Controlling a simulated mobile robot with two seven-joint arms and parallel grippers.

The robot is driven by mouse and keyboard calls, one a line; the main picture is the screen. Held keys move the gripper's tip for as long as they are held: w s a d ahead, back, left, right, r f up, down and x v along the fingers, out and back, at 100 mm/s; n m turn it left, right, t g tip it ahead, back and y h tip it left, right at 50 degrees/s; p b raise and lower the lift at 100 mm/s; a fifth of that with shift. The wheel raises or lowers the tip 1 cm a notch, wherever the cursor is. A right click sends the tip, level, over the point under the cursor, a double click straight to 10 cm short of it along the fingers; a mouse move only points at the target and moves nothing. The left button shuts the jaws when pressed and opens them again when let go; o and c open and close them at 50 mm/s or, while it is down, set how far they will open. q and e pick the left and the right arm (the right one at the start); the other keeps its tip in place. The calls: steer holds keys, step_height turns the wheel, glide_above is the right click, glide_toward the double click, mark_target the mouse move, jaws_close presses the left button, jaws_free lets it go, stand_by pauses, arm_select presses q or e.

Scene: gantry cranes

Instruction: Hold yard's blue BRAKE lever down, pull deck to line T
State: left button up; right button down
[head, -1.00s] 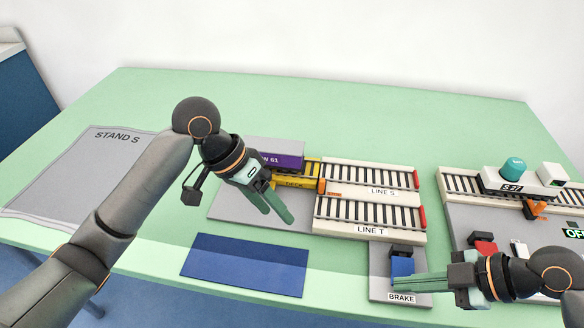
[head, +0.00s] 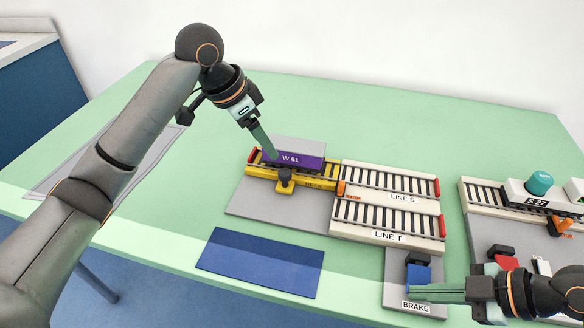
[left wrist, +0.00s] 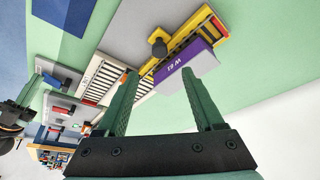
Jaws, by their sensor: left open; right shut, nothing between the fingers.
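The yellow deck (head: 262,173) carries the purple wagon W 61 (head: 312,162) and has a black knob (head: 285,175) at its front. Its right end faces line S (head: 380,180); line T (head: 350,212) lies in front of line S. My left gripper (head: 272,155) is over the wagon's left part. In the left wrist view its fingers (left wrist: 160,75) are spread, with the wagon (left wrist: 183,68) beyond them and the knob (left wrist: 158,46) to one side. The blue BRAKE lever (head: 418,274) has my shut right gripper (head: 412,293) at its front end; how far it is pressed is unclear.
A dark blue mat (head: 260,262) lies in front of the deck's grey base (head: 250,200). Right of the lines are a red lever (head: 506,262) and a track with wagon S 27 (head: 525,197). The green table behind the deck is clear.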

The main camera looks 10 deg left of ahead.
mark_target(284, 172)
arm_select(q)
steer(key=x, duration=1.1)
jaws_close()
stand_by(0.3)
stand_by(0.9)
